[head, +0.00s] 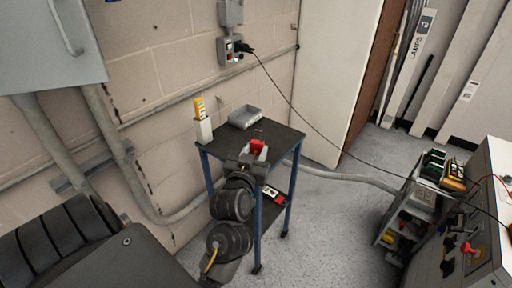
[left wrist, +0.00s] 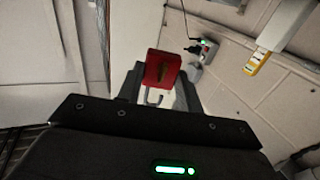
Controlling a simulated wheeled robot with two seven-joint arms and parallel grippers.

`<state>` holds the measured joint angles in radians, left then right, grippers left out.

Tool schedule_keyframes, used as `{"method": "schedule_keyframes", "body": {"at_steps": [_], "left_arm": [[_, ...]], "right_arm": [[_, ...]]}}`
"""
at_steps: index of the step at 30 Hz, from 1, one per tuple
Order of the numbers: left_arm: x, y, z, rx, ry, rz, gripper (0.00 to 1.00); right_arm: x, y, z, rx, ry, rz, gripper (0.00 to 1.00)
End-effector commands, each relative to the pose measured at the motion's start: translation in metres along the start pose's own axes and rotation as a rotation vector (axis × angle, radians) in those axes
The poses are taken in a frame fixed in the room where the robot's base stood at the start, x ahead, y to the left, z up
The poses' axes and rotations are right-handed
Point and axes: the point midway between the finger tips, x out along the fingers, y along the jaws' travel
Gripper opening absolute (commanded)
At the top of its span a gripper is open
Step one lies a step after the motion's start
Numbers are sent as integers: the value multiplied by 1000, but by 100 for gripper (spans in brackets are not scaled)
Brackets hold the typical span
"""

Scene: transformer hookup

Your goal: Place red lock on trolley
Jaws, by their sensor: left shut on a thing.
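The red lock (head: 257,147) is a small red padlock with a metal shackle. My left gripper (head: 253,158) is shut on it and holds it over the dark top of the blue-legged trolley (head: 275,133), near its front edge. Whether the lock touches the top cannot be told. The lock also shows in the left wrist view (left wrist: 162,70) between the fingers, with its shackle toward the palm. My right gripper is not in view.
On the trolley top stand a grey tray (head: 245,117) and a white holder (head: 203,130) with a yellow item. A black cable runs from the wall socket (head: 230,50) to the right. A crate of tools (head: 411,211) stands at right.

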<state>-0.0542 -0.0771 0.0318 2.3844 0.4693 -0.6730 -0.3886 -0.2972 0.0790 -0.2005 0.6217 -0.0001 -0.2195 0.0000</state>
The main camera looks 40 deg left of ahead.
Motion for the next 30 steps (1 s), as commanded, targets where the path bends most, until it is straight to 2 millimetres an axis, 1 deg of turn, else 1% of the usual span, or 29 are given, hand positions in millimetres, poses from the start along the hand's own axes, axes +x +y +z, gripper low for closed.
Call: {"method": "schedule_keyframes", "body": {"at_steps": [1,5,8,11,17,18,21,24,27,30], "left_arm": [[2,-4,2,-2,2,-12,7],[4,-7,2,-2,1,-18,7],[15,-10,8,3,1,-17,7],[36,-18,16,6,2,-19,7],[86,-35,39,4,-1,-19,7],[94,-38,46,2,-2,-19,7],[108,-42,67,1,-2,-17,7],[120,-46,82,-1,-2,-17,7],[127,-48,90,-2,1,-16,7],[130,-49,94,-3,1,-16,7]], "right_arm": [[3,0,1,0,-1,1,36],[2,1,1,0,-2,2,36],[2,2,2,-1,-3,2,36],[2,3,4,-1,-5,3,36],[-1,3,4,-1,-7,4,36],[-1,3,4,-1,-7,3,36],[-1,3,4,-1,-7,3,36],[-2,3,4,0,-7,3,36],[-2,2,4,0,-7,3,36],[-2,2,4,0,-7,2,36]]}}
